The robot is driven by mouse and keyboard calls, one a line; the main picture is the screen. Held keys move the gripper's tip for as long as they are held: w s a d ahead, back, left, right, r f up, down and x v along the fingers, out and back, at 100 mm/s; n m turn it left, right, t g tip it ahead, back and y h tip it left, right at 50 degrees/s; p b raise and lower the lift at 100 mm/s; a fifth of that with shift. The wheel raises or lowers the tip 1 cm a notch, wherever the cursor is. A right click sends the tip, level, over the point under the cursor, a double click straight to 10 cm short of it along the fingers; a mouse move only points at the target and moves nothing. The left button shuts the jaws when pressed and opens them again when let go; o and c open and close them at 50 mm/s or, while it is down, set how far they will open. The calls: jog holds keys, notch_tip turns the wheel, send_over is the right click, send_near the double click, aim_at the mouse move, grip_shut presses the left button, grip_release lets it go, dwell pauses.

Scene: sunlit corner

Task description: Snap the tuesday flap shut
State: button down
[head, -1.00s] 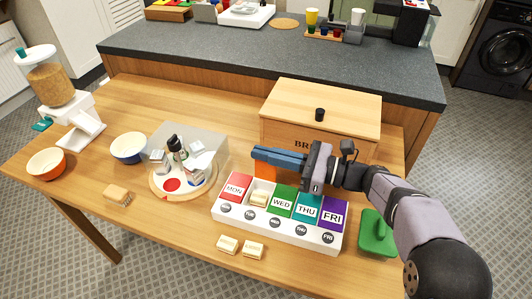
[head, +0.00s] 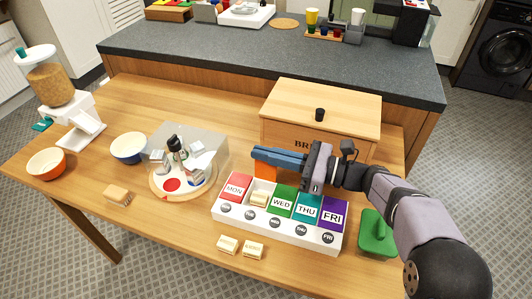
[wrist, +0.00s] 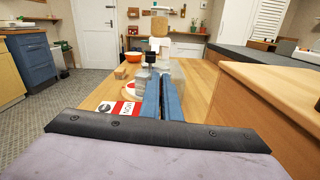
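The white weekly box (head: 232,222) stands on the wooden table with coloured day flaps. The orange tuesday flap (head: 265,172) stands upright, and its compartment is open with a cream piece (head: 258,200) inside. The red MON (head: 236,187), green WED (head: 282,202), teal THU (head: 307,209) and purple FRI (head: 332,214) flaps lie down. My gripper (head: 256,154) is level beside the top of the orange flap, its blue fingers together and pointing left. I cannot tell whether it touches the flap. In the wrist view the fingers (wrist: 161,98) are side by side with nothing between them.
The wooden bread box (head: 320,110) stands close behind my gripper. A clear-covered round tray (head: 160,190) is left of the weekly box.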

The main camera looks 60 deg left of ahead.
aim_at(262, 167)
jog(key=s+d+n+b, duration=0.1)
jog(key=n+b, duration=0.1)
jog(key=s+d+f+n+b, duration=0.1)
jog(key=n+b, duration=0.1)
jog(key=b, duration=0.1)
jog(key=shift+s+d+b, duration=0.1)
jog(key=shift+d+b, duration=0.05)
jog(key=shift+b, duration=0.15)
jog(key=n+b, duration=0.1)
jog(key=s+d+n+b, duration=0.1)
jog(key=b, duration=0.1)
jog(key=n+b, duration=0.2)
jog(key=shift+s+d+f, duration=0.35)
jog(key=shift+s, duration=0.05)
jog(key=c, duration=2)
grip_release()
jog(key=shift+r, duration=0.15)
notch_tip(262, 167, up, 10)
jog(key=p, duration=0.1)
jog(key=shift+p, duration=0.3)
